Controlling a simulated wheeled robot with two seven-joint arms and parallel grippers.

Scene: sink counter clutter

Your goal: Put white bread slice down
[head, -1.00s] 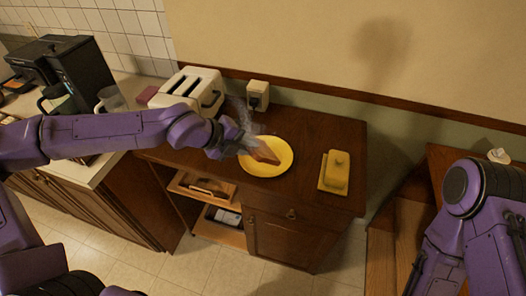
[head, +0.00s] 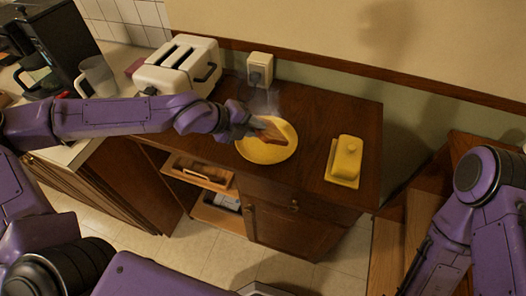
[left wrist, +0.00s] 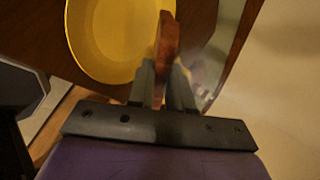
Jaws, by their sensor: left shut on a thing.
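The bread slice (head: 271,131) is toasted brown and shows at the yellow plate in the head view. My left gripper (head: 255,127) is shut on it. In the left wrist view the slice (left wrist: 167,48) stands edge-on between the two fingers (left wrist: 167,85). The yellow plate (head: 262,154) lies on the brown cabinet top, and the slice is over its upper right part. In the left wrist view the plate (left wrist: 95,45) is left of the slice. I cannot tell whether the slice touches the plate. My right arm shows at the right, but its gripper is out of view.
A yellow butter dish (head: 346,159) stands right of the plate on the cabinet top (head: 310,185). A white toaster (head: 178,66) is at the back left, beside a wall outlet with a plug (head: 260,70). A glass mug (head: 97,77) and black coffee maker (head: 48,45) stand further left.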

